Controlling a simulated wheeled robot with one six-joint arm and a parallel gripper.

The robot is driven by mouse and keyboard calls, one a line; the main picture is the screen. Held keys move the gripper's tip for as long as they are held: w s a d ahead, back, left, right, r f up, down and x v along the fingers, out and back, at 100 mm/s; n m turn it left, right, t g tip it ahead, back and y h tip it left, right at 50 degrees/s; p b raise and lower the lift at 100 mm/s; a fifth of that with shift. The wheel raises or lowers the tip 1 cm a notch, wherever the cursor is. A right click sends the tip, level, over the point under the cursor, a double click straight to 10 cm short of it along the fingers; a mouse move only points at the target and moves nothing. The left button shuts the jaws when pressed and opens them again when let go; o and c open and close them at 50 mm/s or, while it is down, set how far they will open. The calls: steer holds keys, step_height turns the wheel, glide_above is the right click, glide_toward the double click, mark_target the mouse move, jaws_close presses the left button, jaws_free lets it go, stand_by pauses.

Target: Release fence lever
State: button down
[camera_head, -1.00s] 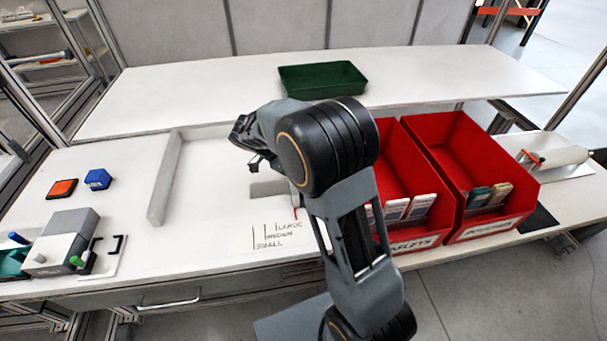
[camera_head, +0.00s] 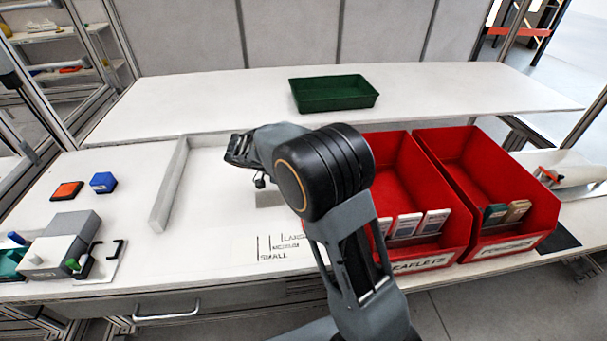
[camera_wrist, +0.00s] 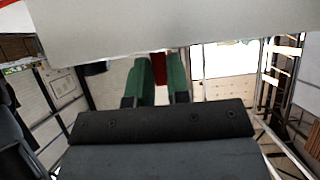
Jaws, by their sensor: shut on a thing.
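In the wrist view my gripper (camera_wrist: 160,74) has its two green fingers close together, with a narrow red piece (camera_wrist: 160,72) between them. This looks like the lever; only part of it shows. A broad pale surface (camera_wrist: 160,28) fills the top of that view, close beyond the fingertips. In the head view my fingers and the lever are hidden behind my wrist and black joint, above the white worktop. A long pale bar (camera_head: 170,185), possibly a fence part, stands on the worktop left of my arm. A size label (camera_head: 272,247) lies in front, partly covered by my arm.
Two red bins (camera_head: 490,190) with packets stand right of my arm. A green tray (camera_head: 333,93) sits on the raised back shelf. An orange pad (camera_head: 66,191), a blue block (camera_head: 103,182) and a grey device (camera_head: 58,247) are at the left.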

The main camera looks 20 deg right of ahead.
steer(key=c, duration=1.1)
jaws_free()
steer(key=shift+a, duration=0.1)
steer(key=v, duration=1.3)
steer(key=shift+w+a+r+p, duration=0.15)
steer(key=shift+a+p, duration=0.15)
steer(key=shift+p, duration=0.1)
